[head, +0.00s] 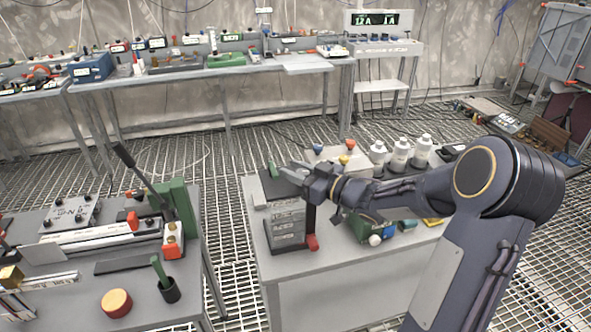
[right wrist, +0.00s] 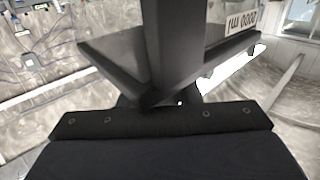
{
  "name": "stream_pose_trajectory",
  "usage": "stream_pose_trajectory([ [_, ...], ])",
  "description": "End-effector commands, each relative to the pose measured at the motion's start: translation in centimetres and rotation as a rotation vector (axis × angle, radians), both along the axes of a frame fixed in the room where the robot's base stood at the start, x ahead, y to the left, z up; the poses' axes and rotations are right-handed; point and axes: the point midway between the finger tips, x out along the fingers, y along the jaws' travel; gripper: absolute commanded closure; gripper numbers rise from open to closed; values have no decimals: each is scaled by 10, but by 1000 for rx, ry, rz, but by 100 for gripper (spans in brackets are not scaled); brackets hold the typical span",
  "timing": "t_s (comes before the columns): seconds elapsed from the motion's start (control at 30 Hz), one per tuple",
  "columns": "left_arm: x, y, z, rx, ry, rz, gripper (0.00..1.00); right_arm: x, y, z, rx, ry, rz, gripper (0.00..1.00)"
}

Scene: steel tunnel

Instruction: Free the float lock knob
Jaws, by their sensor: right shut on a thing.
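My right gripper (head: 293,173) reaches in from the right, at the top of a grey stacked device (head: 286,222) with a dark upright post (head: 309,212). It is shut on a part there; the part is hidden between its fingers. A red knob (head: 312,242) sits at the device's lower right, apart from the gripper. I cannot tell which part is the float lock knob. In the right wrist view a dark post (right wrist: 178,45) and a plate with a white label (right wrist: 243,22) stand just beyond the gripper. My left gripper is out of view.
The device stands on a grey cabinet (head: 345,285). Behind my arm are white bottles (head: 399,155) and a box with coloured knobs (head: 335,158). A left bench (head: 75,285) holds a lever fixture (head: 175,210). A gap of grating separates the two. A long workbench (head: 200,75) runs along the back.

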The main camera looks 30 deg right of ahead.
Motion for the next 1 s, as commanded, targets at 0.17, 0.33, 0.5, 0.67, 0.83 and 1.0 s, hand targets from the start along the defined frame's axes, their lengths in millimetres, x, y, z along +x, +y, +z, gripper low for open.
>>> stream_pose_trajectory([
  [0.17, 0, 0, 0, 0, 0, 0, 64, 0, 0, 1, 0, -2, 0, 58],
  [0.33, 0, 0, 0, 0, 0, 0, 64, 0, 1, 1, 0, -2, 1, 48],
  [0.5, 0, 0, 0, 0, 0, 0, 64, 0, 2, 0, 0, -1, 4, 48],
  [0.67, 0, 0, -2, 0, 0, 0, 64, 0, 2, -1, 0, -1, 1, 48],
  [0.83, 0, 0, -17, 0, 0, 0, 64, 0, 2, -4, -1, -3, -63, 48],
  [1.0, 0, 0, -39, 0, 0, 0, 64, 1, 1, -5, 0, -3, -192, 48],
])
